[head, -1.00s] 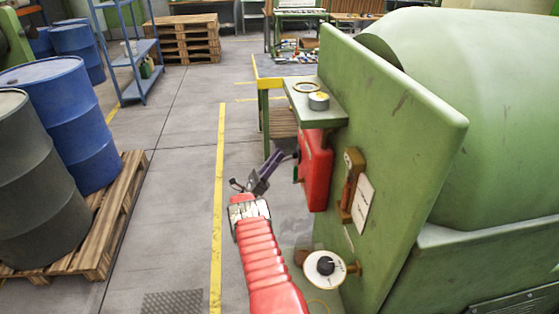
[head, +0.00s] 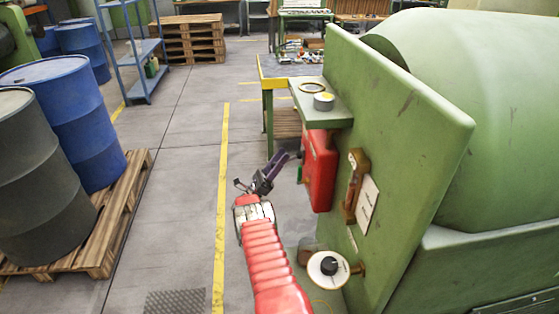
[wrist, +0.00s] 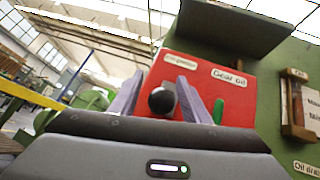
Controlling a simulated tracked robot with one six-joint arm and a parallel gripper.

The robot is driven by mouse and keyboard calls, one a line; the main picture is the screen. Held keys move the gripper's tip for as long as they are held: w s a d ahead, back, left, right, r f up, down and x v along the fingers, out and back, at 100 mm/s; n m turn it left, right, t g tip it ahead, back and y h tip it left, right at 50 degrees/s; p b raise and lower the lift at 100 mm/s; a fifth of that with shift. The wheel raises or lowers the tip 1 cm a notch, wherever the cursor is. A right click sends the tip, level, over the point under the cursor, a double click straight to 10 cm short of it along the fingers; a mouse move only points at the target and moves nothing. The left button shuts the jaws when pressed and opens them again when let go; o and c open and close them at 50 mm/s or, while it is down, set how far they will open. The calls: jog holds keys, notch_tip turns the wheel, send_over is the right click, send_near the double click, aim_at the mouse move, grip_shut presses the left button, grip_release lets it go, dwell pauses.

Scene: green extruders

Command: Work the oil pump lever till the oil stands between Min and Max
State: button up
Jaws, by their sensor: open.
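The red gear oil box (head: 321,170) is fixed to the green machine panel; it fills the middle of the wrist view (wrist: 207,72) with its "Gear oil" label. A black ball knob (wrist: 162,101), seen end-on, appears between my fingers; its shaft is hidden. My gripper (wrist: 160,82) is open, its purple-grey fingers on either side of the knob in the picture; contact cannot be told. In the head view my gripper (head: 281,160) is left of the box. A wooden-framed gauge (head: 355,186) is right of the box; its oil level is not readable.
A green shelf (head: 318,110) with a tape roll juts out above the box. A green handle (wrist: 218,111) is right of the knob. Blue drums (head: 70,120) on a pallet stand left; the floor between is clear.

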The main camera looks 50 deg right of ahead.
jog(key=v, duration=1.2)
dwell(0.3)
dwell(1.3)
